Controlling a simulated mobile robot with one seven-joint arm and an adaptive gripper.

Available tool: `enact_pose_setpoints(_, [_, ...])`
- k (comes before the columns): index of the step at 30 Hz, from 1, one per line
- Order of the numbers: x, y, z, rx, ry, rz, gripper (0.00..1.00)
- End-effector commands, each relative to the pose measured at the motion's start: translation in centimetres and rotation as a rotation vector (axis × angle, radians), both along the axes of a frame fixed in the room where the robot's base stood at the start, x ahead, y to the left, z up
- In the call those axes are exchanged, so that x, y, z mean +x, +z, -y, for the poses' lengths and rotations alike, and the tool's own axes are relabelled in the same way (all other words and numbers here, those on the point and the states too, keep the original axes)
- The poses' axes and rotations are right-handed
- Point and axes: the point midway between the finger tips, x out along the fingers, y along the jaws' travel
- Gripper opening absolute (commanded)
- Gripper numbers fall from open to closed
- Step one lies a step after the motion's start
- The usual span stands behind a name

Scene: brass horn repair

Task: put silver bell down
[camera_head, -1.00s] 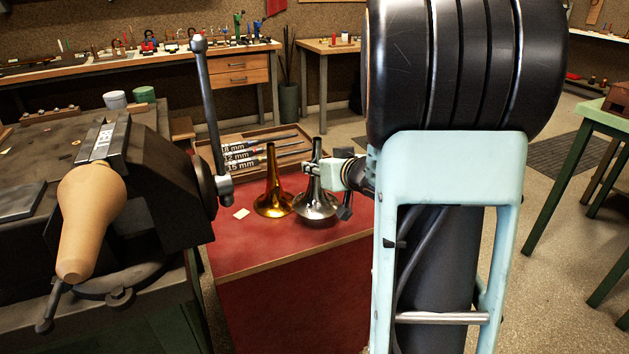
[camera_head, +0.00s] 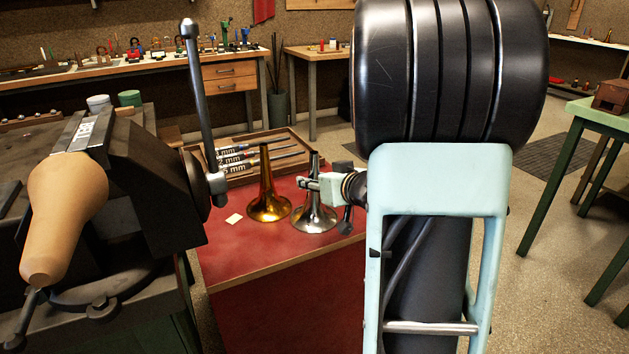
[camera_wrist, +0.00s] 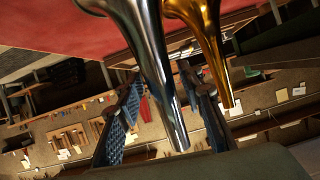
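The silver bell (camera_head: 314,214) stands upright, flare down, on the red bench top (camera_head: 240,255). My gripper (camera_head: 308,184) reaches in from the right, around its narrow stem. In the wrist view the silver bell (camera_wrist: 150,55) runs between my two fingers, with gaps visible on both sides of the stem. My gripper looks open there (camera_wrist: 160,80). Whether the flare rests fully on the bench is hard to tell; part of the bell is hidden by my gripper. A gold bell (camera_head: 268,205) stands upright just left of the silver one and also shows in the wrist view (camera_wrist: 205,45).
A wooden tray (camera_head: 285,139) with labelled rods lies behind the bells. A small pale card (camera_head: 234,218) lies left of the gold bell. A vise (camera_head: 150,185) with a tall lever (camera_head: 200,95) rises at the left. The bench front is clear.

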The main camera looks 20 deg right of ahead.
Motion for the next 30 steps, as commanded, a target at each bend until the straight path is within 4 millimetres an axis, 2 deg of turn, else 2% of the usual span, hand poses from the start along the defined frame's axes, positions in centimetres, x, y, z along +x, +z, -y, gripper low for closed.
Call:
enact_pose_setpoints(11, [0.0,0.5,0.0,0.000,0.000,0.001,0.41])
enact_pose_setpoints(17, [-2.8,1.9,0.3,0.001,-0.004,0.002,0.41])
enact_pose_setpoints(24, [-7.7,4.0,0.6,0.001,-0.004,0.002,0.41])
enact_pose_setpoints(30, [-10.3,4.9,0.7,0.000,-0.002,0.001,0.41])
